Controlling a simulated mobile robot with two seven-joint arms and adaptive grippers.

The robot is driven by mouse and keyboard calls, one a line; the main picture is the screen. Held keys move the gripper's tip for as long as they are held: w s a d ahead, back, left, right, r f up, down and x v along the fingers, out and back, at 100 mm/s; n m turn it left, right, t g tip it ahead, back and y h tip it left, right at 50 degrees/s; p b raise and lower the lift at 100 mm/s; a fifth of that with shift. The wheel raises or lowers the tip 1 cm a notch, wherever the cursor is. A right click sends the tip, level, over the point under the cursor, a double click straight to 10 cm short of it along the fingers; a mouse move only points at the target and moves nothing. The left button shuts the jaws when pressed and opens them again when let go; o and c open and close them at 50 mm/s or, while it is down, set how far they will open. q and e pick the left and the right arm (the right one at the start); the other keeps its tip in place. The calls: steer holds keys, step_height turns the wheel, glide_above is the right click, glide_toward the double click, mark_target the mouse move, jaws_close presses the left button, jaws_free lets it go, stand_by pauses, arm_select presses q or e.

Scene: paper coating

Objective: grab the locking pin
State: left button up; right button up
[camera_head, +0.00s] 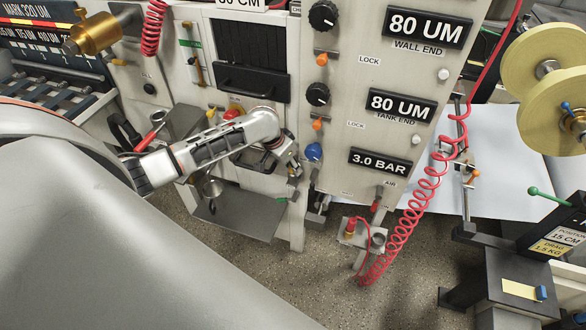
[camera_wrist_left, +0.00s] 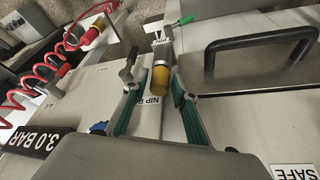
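A yellow-orange capped cylinder on a grey fitting (camera_wrist_left: 160,80) lies between the spread fingers of my left gripper (camera_wrist_left: 154,72) in the left wrist view. It looks like a pin, but no label confirms that it is the locking pin. The fingers stand apart on both sides, and I see no clear contact. In the head view my left arm reaches to the machine front, with the gripper (camera_head: 289,161) left of a blue knob (camera_head: 314,151); the cylinder is hard to make out there. My right gripper is not in view.
Orange knobs (camera_head: 320,58) beside LOCK labels sit above the blue knob. A coiled red hose (camera_head: 412,210) hangs to the right of the gripper. A black handle (camera_wrist_left: 262,45) stands out from the panel beside the fingers. A grey shelf (camera_head: 236,215) juts out below the arm.

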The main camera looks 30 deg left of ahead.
arm_select(q)
steer(key=shift+w+f, duration=0.2)
steer(key=shift+f, duration=0.25)
jaws_close()
steer(key=shift+r, duration=0.1)
